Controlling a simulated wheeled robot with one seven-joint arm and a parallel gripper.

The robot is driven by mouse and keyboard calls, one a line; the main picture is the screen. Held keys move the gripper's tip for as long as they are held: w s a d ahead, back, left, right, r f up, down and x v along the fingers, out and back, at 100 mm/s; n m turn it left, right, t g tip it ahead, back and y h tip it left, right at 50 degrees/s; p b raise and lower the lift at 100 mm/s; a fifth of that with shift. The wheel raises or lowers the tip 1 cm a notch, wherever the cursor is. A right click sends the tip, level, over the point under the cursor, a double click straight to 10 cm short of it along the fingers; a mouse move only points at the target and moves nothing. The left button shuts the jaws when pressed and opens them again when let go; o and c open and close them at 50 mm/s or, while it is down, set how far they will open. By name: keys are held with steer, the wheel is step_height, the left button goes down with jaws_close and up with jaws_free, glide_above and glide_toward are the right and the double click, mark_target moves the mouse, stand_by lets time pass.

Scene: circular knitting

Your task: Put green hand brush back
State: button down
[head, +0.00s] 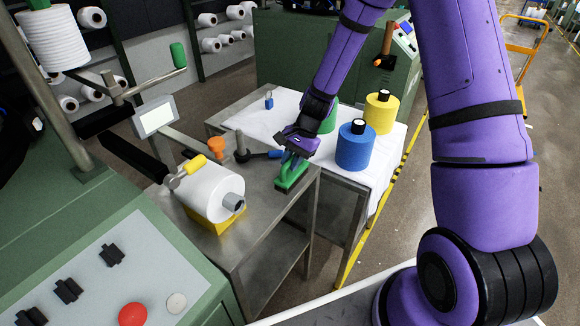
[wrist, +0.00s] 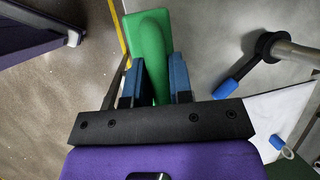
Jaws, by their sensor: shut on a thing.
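The green hand brush (head: 292,175) is at the right edge of the metal table, below my gripper (head: 292,157). In the wrist view the brush (wrist: 150,38) shows its green handle between the two blue fingers of my gripper (wrist: 154,82). My gripper is shut on that handle. The brush is over or on the table edge; I cannot tell whether its underside touches the metal top (head: 262,205). The bristles are mostly hidden in the wrist view.
A white yarn cone (head: 208,190) lies on a yellow block at the left. An orange piece (head: 217,147) and a dark tool with a blue handle (head: 262,155) lie behind. A blue cone (head: 356,148) and a yellow cone (head: 381,112) stand on the white-covered table.

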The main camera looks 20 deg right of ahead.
steer(key=shift+w+d+f, duration=0.1)
steer(key=shift+w+d, duration=0.05)
steer(key=shift+w, duration=0.75)
steer(key=shift+f, duration=1.7)
steer(key=shift+f, duration=0.15)
steer(key=c, duration=1)
jaws_free()
